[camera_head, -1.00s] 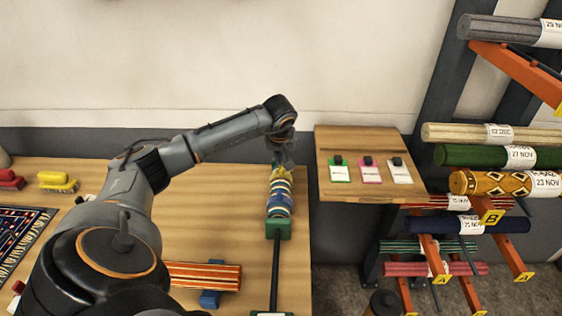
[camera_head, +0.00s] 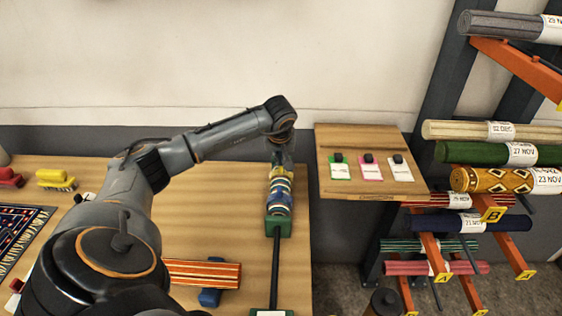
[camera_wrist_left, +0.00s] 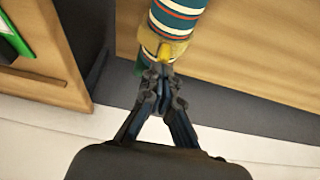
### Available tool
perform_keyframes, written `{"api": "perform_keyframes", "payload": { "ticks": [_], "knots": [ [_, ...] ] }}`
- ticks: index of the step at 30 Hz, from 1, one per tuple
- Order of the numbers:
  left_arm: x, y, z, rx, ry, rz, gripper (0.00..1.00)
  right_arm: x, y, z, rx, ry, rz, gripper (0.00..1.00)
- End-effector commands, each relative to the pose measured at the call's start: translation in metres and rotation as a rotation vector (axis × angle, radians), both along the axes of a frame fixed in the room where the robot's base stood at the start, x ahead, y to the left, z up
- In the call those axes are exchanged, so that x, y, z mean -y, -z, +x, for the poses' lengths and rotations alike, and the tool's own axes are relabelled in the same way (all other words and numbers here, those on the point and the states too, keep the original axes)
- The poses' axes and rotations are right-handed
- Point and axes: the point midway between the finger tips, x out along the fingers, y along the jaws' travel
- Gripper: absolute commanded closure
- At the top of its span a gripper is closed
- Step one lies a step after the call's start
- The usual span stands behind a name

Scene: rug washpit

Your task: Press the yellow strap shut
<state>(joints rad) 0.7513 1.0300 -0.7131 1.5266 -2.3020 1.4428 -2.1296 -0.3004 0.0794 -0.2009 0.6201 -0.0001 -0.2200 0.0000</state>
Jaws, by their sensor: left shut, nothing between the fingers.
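A yellow strap (camera_wrist_left: 165,42) goes around the end of a striped rolled rug (camera_wrist_left: 180,8) in the left wrist view. In the head view the rolled rug (camera_head: 279,192) lies on a green stand on the table, with yellow bands on it. My left gripper (camera_wrist_left: 160,88) is shut and empty, its fingertips right at the strap's edge; whether they touch it I cannot tell. In the head view the left gripper (camera_head: 280,157) is over the far end of the roll and partly hides it. My right gripper is not in view.
A wooden shelf (camera_head: 360,188) with three tagged cards stands right of the table. Brushes (camera_head: 56,180) and a dark patterned rug (camera_head: 22,235) lie at the left. An orange striped roll (camera_head: 203,273) lies in front. A rack of rolled rugs (camera_head: 485,156) is at far right.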

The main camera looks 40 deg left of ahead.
Motion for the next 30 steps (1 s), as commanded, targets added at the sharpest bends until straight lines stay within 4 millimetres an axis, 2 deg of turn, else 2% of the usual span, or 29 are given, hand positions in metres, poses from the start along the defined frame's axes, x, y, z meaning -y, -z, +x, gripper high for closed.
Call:
{"api": "perform_keyframes", "payload": {
  "ticks": [5, 30],
  "knots": [
    [0.001, -0.003, -0.001, -0.006, 0.001, -0.001, 1.0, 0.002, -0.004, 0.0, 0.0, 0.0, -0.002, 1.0],
    [0.0, -0.073, 0.0, -0.002, 0.001, 0.0, 1.0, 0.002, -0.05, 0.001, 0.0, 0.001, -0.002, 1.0]
  ]
}}
